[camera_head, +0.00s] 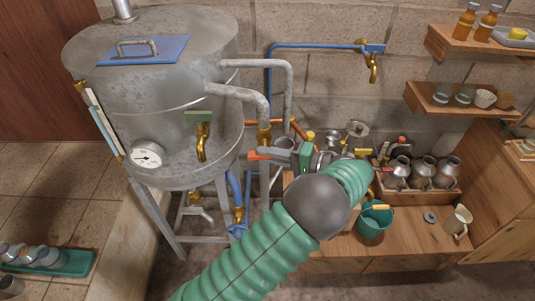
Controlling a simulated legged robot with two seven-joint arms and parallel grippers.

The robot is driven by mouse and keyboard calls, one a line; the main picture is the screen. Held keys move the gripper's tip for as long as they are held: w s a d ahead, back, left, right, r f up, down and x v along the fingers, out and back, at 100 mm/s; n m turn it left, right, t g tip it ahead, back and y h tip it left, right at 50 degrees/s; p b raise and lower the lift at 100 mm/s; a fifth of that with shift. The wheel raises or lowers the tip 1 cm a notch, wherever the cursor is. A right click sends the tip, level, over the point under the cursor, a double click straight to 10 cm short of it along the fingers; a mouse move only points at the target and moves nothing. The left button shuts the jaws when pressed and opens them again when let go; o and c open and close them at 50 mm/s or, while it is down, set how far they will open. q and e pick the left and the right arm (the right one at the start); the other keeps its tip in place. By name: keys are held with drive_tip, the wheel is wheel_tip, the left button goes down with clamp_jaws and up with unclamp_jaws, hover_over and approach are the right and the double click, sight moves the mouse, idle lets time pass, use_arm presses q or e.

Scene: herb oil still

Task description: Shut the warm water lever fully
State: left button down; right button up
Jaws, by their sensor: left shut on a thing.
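My left gripper (285,155) reaches in from the bottom on a green ribbed arm, in front of the pipework right of the steel tank. It is shut on an orange-red lever (258,156), whose end sticks out to the left of the fingers. The grip itself is small, and the wrist hides part of it. A brass valve (264,136) on an orange-red pipe (262,123) sits just above the lever. I cannot tell how far the lever is turned. My right gripper is not in view.
The steel tank (185,90) has a gauge (147,155) and a green-handled brass tap (203,138). A blue-handled tap (373,66) is on the wall. A wooden bench with a teal bucket (373,223) and metal jugs (422,173) stands right of my arm.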

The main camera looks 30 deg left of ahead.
use_arm(q)
drive_tip(key=shift+w+d+f+y, duration=0.1)
drive_tip(key=shift+y, duration=0.2)
idle(0.4)
drive_tip(key=c, duration=1.5)
unclamp_jaws()
drive_tip(key=shift+w, duration=0.15)
drive_tip(key=shift+o, duration=0.2)
